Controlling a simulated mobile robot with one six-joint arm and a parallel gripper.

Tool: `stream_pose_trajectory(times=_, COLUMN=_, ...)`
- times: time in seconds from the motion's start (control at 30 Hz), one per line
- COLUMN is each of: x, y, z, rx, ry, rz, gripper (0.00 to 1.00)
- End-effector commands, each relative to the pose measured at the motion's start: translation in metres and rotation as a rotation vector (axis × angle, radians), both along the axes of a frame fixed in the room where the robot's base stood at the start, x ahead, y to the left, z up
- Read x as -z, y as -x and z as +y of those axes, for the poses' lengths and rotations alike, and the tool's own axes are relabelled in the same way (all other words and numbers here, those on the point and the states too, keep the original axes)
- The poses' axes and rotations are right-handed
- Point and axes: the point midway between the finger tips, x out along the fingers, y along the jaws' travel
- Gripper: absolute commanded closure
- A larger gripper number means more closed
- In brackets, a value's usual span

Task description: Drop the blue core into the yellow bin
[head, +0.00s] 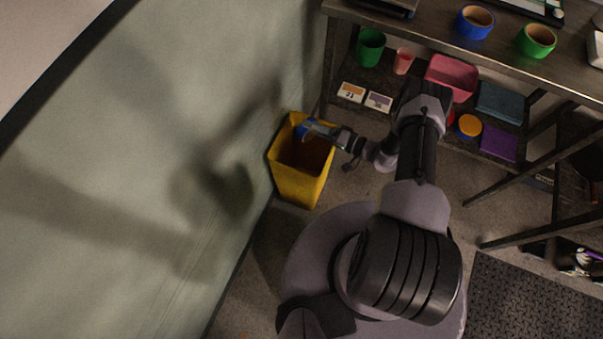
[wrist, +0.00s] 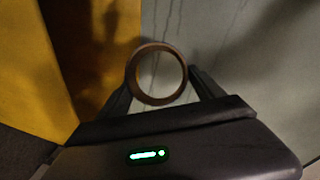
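The yellow bin (head: 295,190) stands on the floor against the pale green wall, with its mouth open upward. My gripper (head: 309,128) is over the back part of the bin's mouth in the head view. It is shut on the blue core (head: 302,131), of which only a small blue part shows there. In the wrist view the core's brown ring-shaped end (wrist: 133,76) sits between both fingers of my gripper (wrist: 158,80). The bin's yellow side (wrist: 35,70) fills the left of that view. The bin's floor is in shadow.
A dark workbench (head: 420,30) at the top right bears a blue ring (head: 475,24) and a green ring (head: 537,41). Its lower shelf holds a green cup (head: 370,47), a pink bin (head: 452,75) and several other containers. The wall (head: 130,160) is close beside the bin.

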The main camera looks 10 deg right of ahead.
Motion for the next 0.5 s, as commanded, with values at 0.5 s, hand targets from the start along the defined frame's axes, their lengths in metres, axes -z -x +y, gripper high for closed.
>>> stream_pose_trajectory(times=0.5, x=-0.0032, y=0.0063, z=-0.0079, rx=0.002, ry=0.0, rz=0.001, gripper=0.01)
